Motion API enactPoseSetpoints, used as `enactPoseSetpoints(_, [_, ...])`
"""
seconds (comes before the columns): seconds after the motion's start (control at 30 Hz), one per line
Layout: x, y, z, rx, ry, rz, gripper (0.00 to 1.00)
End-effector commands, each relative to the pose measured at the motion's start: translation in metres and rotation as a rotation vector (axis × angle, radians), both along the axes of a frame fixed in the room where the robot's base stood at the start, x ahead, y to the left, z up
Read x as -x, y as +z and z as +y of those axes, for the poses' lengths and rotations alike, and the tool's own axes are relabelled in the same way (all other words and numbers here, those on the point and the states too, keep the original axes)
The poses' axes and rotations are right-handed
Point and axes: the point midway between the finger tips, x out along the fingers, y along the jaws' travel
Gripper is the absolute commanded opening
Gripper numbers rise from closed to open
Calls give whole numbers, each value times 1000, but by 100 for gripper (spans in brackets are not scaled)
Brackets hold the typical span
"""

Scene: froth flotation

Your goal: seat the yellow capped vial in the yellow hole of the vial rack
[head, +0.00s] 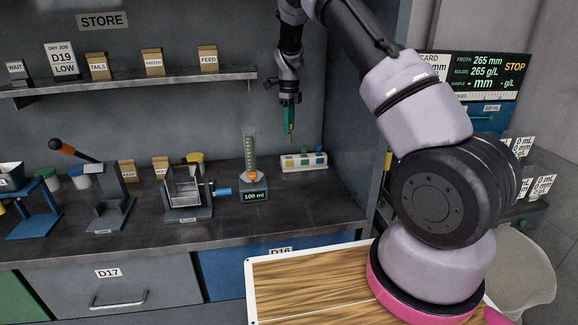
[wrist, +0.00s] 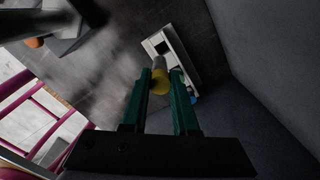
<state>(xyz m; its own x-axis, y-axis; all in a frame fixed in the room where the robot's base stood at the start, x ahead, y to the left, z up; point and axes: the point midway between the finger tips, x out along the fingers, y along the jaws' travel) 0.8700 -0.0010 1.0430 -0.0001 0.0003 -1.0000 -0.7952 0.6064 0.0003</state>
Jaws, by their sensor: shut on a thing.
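My gripper (head: 290,122) is above the vial rack, pointing down, with its green fingers shut on a vial. In the wrist view the yellow capped vial (wrist: 161,80) sits between the fingertips (wrist: 168,85). In the head view the vial is a thin shape below the fingers, apart from the rack. The vial rack (head: 305,167) is a pale block on the counter, with a yellow, a green and a blue patch on it. The rack also shows beyond the fingers in the wrist view (wrist: 184,50); the fingers and vial hide part of it, and its yellow hole cannot be made out there.
A measuring cylinder (head: 250,155) on a stand reading 100 ml is left of the rack. A metal flotation cell (head: 186,190) stands further left. A shelf (head: 130,80) with labelled boxes hangs above the counter. A grey side wall (head: 372,130) rises right of the rack.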

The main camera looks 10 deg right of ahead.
Motion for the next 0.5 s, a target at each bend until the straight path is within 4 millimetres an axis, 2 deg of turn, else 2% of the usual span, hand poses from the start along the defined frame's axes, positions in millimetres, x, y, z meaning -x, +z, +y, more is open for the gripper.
enactPoseSetpoints(0.17, [-1, -8, 0, 1, -3, 2, 0])
enactPoseSetpoints(0.4, [-1, -51, 0, 1, -4, 3, 0])
enactPoseSetpoints(0.5, [-1, -61, 0, 0, -4, 3, 0])
